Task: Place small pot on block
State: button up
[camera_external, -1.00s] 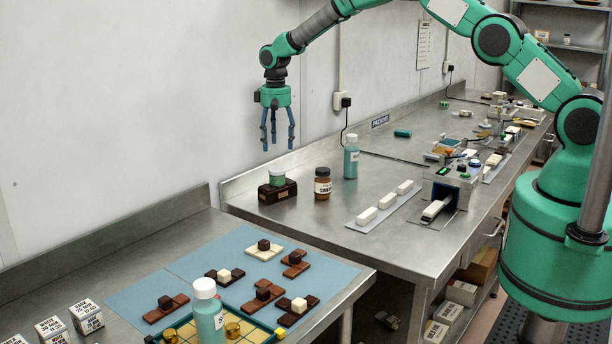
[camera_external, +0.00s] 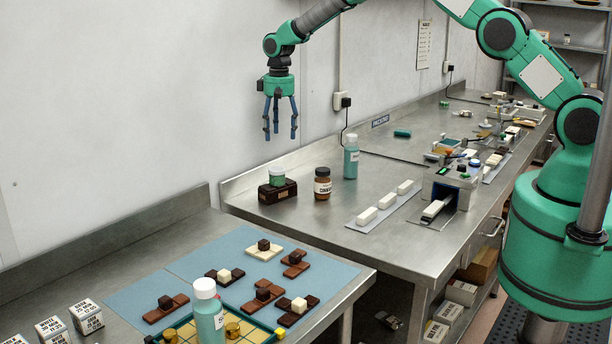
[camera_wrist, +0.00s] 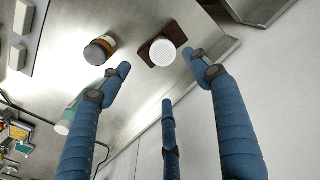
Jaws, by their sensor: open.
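A small green pot with a white lid (camera_external: 277,175) stands upright on the dark brown block (camera_external: 283,192), near the back edge of the long steel bench. In the wrist view its round white lid (camera_wrist: 162,52) covers part of the block (camera_wrist: 180,35). My gripper (camera_external: 280,135) is open and empty, well above the pot and apart from it. In the wrist view my gripper's blue fingers (camera_wrist: 162,76) are spread, with nothing between them.
White bars lie on a strip (camera_external: 370,222) to the right. A nearer table holds chocolate pieces on a blue mat (camera_external: 205,262).

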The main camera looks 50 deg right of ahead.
jog(key=s+r+t, duration=0.1)
jog(key=s+r, duration=0.7)
jog(key=r, duration=0.5)
jog(key=s+r+t, duration=0.1)
jog(key=s+r, duration=0.7)
jog(key=r, duration=0.4)
jog(key=s+r+n+t, duration=0.1)
jog(key=s+r, duration=0.4)
jog(key=s, duration=0.4)
jog(key=s+r, duration=0.5)
jog(key=s, duration=0.3)
jog(key=s+d+f+t, duration=0.1)
jog(key=s+t, duration=0.1)
jog(key=s, duration=2.6)
jog(key=shift+f+n, duration=0.35)
jog(key=shift+n, duration=0.05)
jog(key=shift+f, duration=0.1)
notch_tip(320, 180, down, 17)
jog(key=b, duration=1.7)
jog(key=shift+f+b, duration=0.2)
jog(key=shift+b, duration=0.15)
